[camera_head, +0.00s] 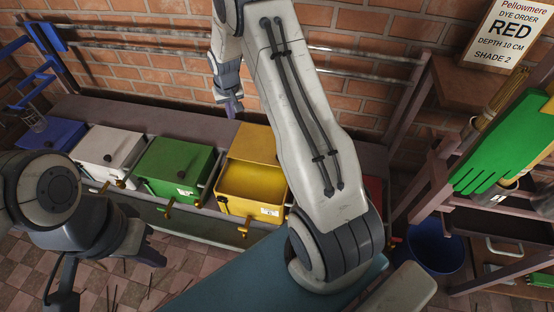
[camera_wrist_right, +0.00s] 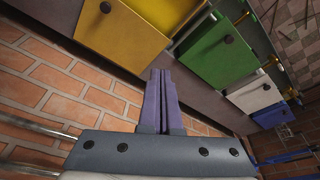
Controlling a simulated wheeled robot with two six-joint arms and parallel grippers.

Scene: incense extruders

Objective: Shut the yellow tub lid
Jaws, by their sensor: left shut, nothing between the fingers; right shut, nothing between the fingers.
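The yellow tub (camera_head: 236,205) stands in the row on the bench in the head view, its inside showing. Its yellow lid (camera_head: 252,143) is raised at the back of the tub. In the right wrist view the lid (camera_wrist_right: 126,32) shows its outer face with a dark knob (camera_wrist_right: 105,7). My right gripper (camera_head: 236,110) is shut and empty, behind and above the lid near the brick wall. Its closed fingers (camera_wrist_right: 160,74) point toward the lid's edge in the wrist view, apart from it as far as I can tell. My left gripper (camera_head: 157,250) is shut and empty, low in front of the row.
Green (camera_head: 172,160), white (camera_head: 98,145) and blue (camera_head: 58,133) tubs stand left of the yellow one, lids down. Brass taps stick out along the front. Metal rails (camera_head: 150,48) run along the wall. A shelf rack with a green glove (camera_head: 500,150) and a blue bucket (camera_head: 432,252) are at right.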

